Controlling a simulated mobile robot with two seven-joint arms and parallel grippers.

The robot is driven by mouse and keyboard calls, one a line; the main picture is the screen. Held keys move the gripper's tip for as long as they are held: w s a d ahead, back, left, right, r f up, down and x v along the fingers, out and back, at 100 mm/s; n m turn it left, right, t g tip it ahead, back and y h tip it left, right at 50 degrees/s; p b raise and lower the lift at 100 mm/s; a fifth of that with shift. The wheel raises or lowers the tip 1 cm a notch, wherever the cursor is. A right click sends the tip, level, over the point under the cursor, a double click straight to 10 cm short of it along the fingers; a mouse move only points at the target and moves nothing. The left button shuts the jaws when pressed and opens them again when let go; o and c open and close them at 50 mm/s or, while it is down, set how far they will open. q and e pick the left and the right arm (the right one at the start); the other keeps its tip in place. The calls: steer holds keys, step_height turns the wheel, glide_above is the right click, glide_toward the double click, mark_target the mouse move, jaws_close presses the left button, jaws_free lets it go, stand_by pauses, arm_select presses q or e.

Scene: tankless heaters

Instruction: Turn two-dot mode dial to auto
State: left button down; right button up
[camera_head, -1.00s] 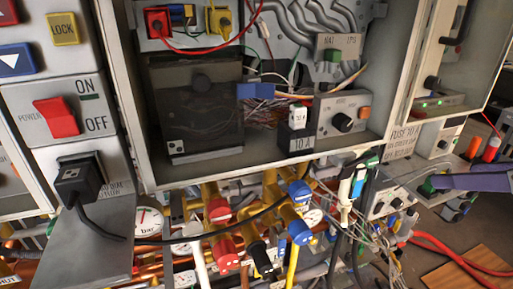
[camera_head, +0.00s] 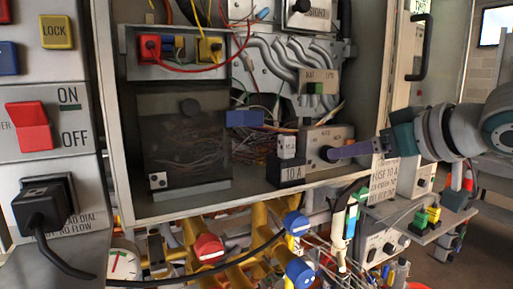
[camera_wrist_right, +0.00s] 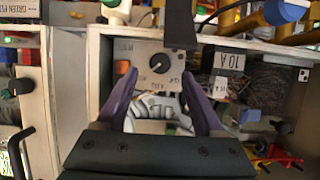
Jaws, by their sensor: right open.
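A black round dial (camera_head: 323,153) sits on the front of a small grey control box (camera_head: 343,137) inside the open cabinet. The dial also shows in the right wrist view (camera_wrist_right: 160,63), with small lettering around it that is too small to read surely; I cannot make out dots. My right gripper (camera_head: 334,153) reaches in from the right, its purple fingers at the dial's front. In the right wrist view its fingers (camera_wrist_right: 160,75) are spread, one on each side of the dial; contact cannot be told. My left gripper is not in view.
A 10 A block (camera_head: 291,172) stands just left of the control box. The cabinet's right wall is close to my right arm. Another black knob (camera_head: 302,6) is higher up. Pipes with red and blue valve handles (camera_head: 208,248) lie below.

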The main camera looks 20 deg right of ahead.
steer(key=shift+x, duration=2.3)
steer(key=shift+c, duration=0.3)
jaws_close()
